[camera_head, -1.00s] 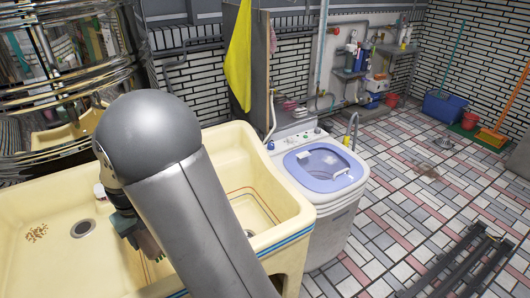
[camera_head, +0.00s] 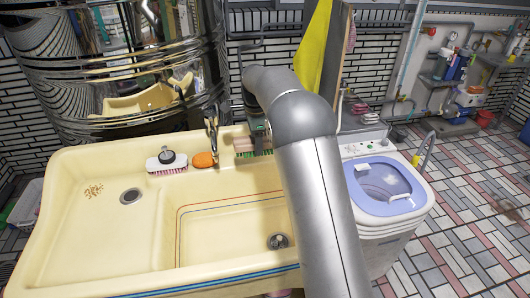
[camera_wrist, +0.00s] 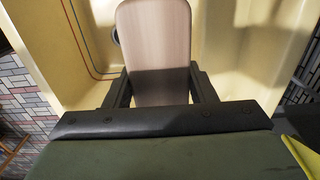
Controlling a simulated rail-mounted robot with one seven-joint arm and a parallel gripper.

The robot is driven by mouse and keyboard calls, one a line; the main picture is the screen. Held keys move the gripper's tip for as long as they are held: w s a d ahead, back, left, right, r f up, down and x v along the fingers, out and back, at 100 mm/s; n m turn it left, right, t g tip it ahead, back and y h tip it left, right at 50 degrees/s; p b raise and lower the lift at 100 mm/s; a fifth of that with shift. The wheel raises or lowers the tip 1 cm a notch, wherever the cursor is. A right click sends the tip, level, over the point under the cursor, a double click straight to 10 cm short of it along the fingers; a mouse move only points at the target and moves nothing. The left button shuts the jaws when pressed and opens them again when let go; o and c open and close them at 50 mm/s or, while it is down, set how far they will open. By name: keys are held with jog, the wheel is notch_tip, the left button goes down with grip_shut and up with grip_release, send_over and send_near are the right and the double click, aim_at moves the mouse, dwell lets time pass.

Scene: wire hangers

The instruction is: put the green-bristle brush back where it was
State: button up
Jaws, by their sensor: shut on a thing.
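The green-bristle brush has a pale pinkish wooden body (camera_head: 243,145) with green bristles along its underside. It is at the back ledge of the cream sink (camera_head: 100,250), right of the tap, bristles down. I cannot tell whether the bristles touch the ledge. My gripper (camera_head: 259,141) is shut on the brush, partly hidden behind my arm. In the wrist view the brush body (camera_wrist: 152,45) lies between my two fingers (camera_wrist: 157,88), its free end extending away from my palm over the sink.
A white brush with pink bristles and a dark knob (camera_head: 166,162) and an orange oval piece (camera_head: 204,160) sit on the ledge left of the tap (camera_head: 212,135). A washing machine (camera_head: 385,190) stands right. A yellow cloth (camera_head: 313,45) hangs behind. The basin looks empty.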

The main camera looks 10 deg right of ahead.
jog(key=w+d+f+p, duration=0.1)
jog(key=w+f, duration=0.1)
jog(key=w, duration=0.1)
jog(key=w+d+f+p, duration=0.1)
jog(key=w+d+f, duration=0.1)
jog(key=w+f, duration=0.1)
jog(key=w+d+f+p, duration=0.1)
jog(key=w+f+p, duration=0.1)
jog(key=w+f, duration=0.1)
jog(key=shift+w+d, duration=0.15)
jog(key=shift+w, duration=0.6)
jog(key=shift+w+p, duration=0.3)
jog(key=shift+p, duration=0.15)
jog(key=shift+w+d+f+p, duration=0.2)
jog(key=shift+w+f+p, duration=0.2)
jog(key=shift+f, duration=1.85)
jog(key=shift+f, duration=0.2)
jog(key=o, duration=1)
